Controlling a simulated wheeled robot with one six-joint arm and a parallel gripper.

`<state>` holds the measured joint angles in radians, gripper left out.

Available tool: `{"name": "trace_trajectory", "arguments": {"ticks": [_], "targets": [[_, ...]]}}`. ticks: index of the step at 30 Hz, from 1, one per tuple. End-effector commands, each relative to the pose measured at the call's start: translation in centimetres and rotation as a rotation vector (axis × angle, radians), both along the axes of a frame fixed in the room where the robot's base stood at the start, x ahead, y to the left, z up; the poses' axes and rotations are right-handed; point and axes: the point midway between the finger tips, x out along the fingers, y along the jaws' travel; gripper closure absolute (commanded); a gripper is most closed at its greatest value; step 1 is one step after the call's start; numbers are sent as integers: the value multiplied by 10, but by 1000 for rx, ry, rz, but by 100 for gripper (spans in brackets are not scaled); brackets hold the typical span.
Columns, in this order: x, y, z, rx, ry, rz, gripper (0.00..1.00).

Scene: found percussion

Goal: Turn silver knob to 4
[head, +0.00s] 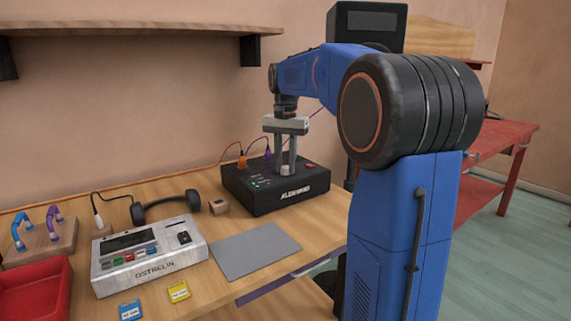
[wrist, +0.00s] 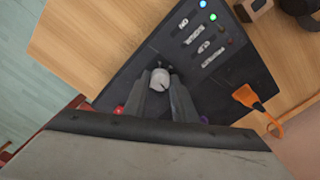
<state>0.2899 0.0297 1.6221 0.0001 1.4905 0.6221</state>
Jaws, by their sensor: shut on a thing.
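The silver knob (wrist: 160,79) sits on the top face of a black box (head: 294,199) lettered along its front. A dark pointer mark shows on the knob; the numbers around it are too small or hidden to read. My gripper (head: 286,170) points straight down over the box in the head view. In the wrist view its two fingers (wrist: 160,92) are closed on the knob, one at each side. The head view does not show the knob clearly behind the fingers.
Orange (wrist: 252,99) and purple plugs with cables stand at the box's back edge. A small wooden block (head: 218,206), headphones (head: 167,206), a grey-white device (head: 148,257) and a grey mat (head: 255,250) lie to the left and front. A red tray (head: 38,290) is at far left.

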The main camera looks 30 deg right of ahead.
Motion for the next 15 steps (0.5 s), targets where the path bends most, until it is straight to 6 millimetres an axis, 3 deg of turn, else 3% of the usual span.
{"name": "trace_trajectory", "arguments": {"ticks": [15], "targets": [[1,0,1,-1,-4,-440,98]]}}
